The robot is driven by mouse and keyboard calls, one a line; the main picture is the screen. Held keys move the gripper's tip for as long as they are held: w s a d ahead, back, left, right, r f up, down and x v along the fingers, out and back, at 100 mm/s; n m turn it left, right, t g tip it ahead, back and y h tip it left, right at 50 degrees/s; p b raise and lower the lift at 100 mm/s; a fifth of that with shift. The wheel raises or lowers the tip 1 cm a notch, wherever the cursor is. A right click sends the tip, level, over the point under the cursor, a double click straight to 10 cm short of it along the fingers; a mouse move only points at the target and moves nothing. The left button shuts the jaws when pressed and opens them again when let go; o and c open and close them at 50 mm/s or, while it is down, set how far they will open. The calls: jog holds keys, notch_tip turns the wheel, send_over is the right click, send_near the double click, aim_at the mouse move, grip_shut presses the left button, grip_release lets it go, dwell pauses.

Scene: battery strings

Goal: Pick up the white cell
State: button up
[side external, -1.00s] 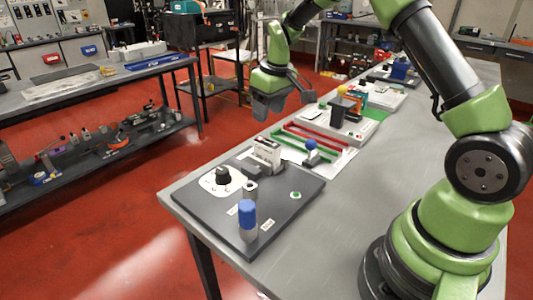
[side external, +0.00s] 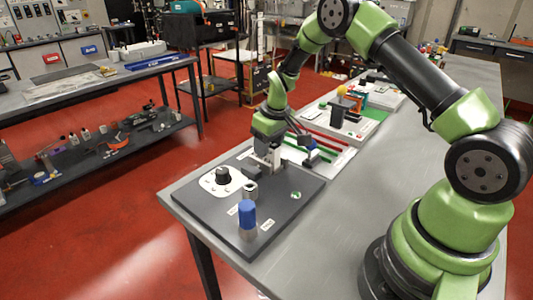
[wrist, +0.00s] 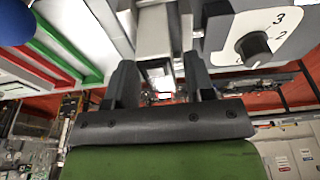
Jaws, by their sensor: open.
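A white block (wrist: 153,35), which looks like the white cell, stands between my fingers in the wrist view, beside the dial panel. My gripper (wrist: 160,75) is open, with one finger on each side of it. I cannot tell whether either finger touches it. In the side view my gripper (side external: 266,153) is low over the back edge of the dark board (side external: 285,217) and hides most of the block.
The board carries a black knob on a white dial (side external: 222,175), a short grey socket (side external: 250,189), a blue-topped cylinder (side external: 247,217) and a green button (side external: 296,195). Red and green rails (side external: 322,142) lie just behind. The table's right side is clear.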

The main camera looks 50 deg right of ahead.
jog(key=c, duration=0.8)
jog(key=shift+r, duration=2.55)
jog(key=shift+c, duration=0.2)
